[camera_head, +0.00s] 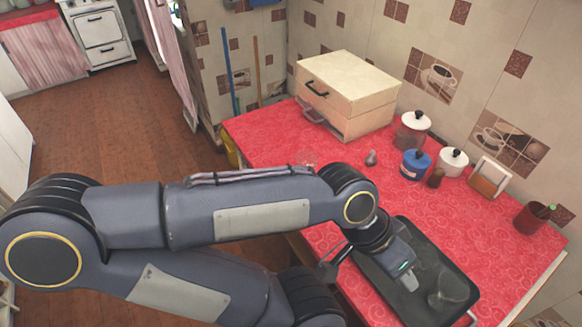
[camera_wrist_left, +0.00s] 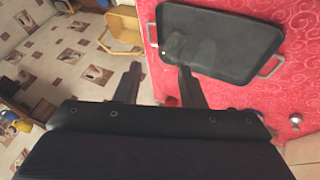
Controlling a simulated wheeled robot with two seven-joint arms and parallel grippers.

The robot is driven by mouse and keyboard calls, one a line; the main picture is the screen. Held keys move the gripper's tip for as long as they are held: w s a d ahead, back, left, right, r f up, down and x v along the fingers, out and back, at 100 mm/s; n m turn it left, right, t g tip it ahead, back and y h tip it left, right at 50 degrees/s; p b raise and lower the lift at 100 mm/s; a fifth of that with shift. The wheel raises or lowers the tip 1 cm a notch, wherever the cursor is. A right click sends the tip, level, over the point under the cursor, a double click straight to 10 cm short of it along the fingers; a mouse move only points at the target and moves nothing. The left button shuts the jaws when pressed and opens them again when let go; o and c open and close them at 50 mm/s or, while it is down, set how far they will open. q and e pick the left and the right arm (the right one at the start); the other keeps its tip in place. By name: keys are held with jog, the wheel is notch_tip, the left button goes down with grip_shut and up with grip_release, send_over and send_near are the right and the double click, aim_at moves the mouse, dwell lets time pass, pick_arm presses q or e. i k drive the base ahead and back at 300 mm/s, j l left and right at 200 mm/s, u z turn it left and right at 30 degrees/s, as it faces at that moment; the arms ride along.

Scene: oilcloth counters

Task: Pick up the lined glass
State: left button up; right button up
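A clear glass (camera_head: 452,287) is on the dark tray (camera_head: 440,247) in the head view, near the tray's right end. I cannot make out lines on it. A second faint clear glass (camera_head: 305,158) seems to stand near the counter's left edge. My left gripper (camera_head: 408,282) is over the tray, left of the tray glass. In the left wrist view the gripper (camera_wrist_left: 160,67) is open, with nothing between its fingers. The tray (camera_wrist_left: 225,18) lies beyond the fingertips there, with faint see-through shapes (camera_wrist_left: 200,50) on it. My right gripper is not in view.
On the red counter stand a wooden bread box (camera_head: 348,85), a white-lidded jar (camera_head: 412,130), a blue canister (camera_head: 415,164), a white canister (camera_head: 452,162), a napkin holder (camera_head: 489,178) and a dark red cup (camera_head: 531,217). The counter's middle is mostly clear.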

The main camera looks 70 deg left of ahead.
aim_at(307, 158)
jog(key=u, duration=2.3)
jog(key=i+j+z, duration=0.3)
jog(key=i+j, duration=0.2)
jog(key=i+j+z, duration=0.15)
jog(key=j, duration=0.3)
jog(key=i+j+z, duration=0.35)
jog(key=j, duration=0.4)
jog(key=i, duration=0.1)
